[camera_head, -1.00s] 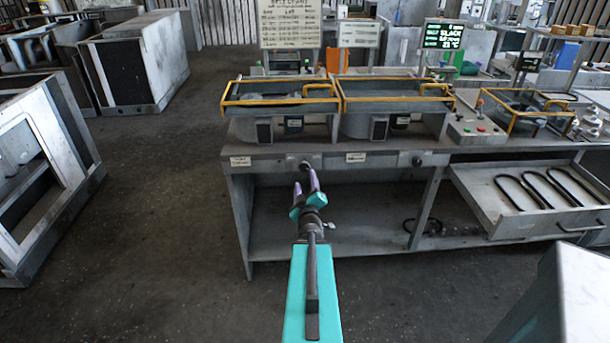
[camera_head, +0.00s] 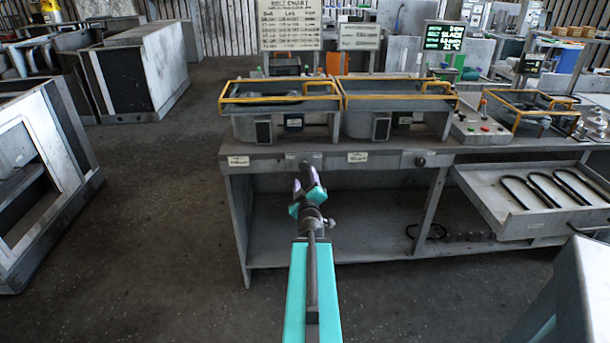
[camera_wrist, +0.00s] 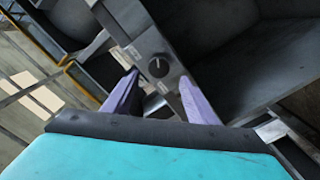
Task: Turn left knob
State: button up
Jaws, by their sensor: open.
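The left knob (camera_head: 304,163) is a small dark round knob on the front edge of the grey bench (camera_head: 300,152), partly covered by my fingers in the head view. A similar right knob (camera_head: 420,161) sits farther along the same edge. My gripper (camera_head: 306,178), with purple fingers on a teal arm, is open and empty in front of the left knob. In the wrist view a dark knob (camera_wrist: 157,68) with a light mark shows in the gap between the two fingertips (camera_wrist: 158,77). It looks to be ahead of the fingers, with no contact visible.
Two yellow-railed trays (camera_head: 280,98) stand on the bench, with a button box (camera_head: 478,126) to their right. An open drawer (camera_head: 535,205) with dark curved bars juts out at right. A grey block (camera_head: 560,300) is at lower right.

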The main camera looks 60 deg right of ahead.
aim_at(304, 167)
jog(key=b, duration=0.2)
jog(key=shift+w+d+f+b, duration=0.1)
jog(key=shift+w+d+b, duration=0.05)
jog(key=shift+d+b, duration=0.15)
jog(key=b+x, duration=0.2)
jog(key=b, duration=0.2)
jog(key=shift+w+d, duration=0.2)
jog(key=shift+d, duration=0.15)
jog(key=shift+w+d, duration=0.25)
jog(key=shift+d, duration=0.1)
jog(key=shift+x, duration=0.85)
jog(key=c, duration=1)
jog(key=shift+d, duration=0.2)
jog(key=shift+c, duration=0.3)
jog(key=shift+a, duration=0.2)
